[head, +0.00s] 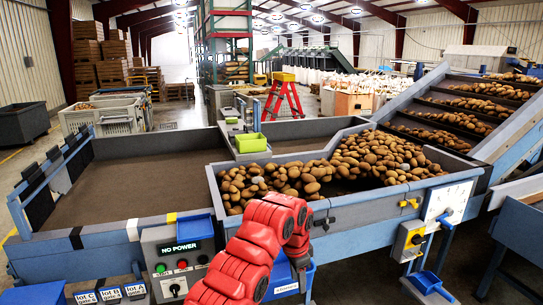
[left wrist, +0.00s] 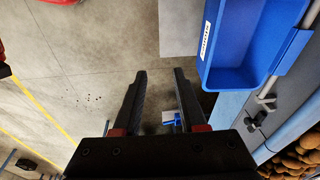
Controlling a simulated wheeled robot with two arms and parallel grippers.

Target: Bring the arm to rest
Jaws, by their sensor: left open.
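My left arm (head: 245,262), red and jointed, rises from the bottom of the head view and bends down in front of the potato bin. Its gripper is not clear there. In the left wrist view my left gripper (left wrist: 160,78) shows two dark fingers spread apart. Nothing is between the fingertips but a view of the concrete floor. A labelled blue bin (left wrist: 236,88) is to the right of the fingers, apart from them. My right gripper is in neither view.
The grey bin (head: 350,205) heaped with potatoes (head: 375,160) stands just beyond my arm. A control box (head: 180,262) reading "NO POWER" is left of the arm. The wide dark belt (head: 140,190) is empty. Bare concrete floor (left wrist: 85,60) lies left of the fingers.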

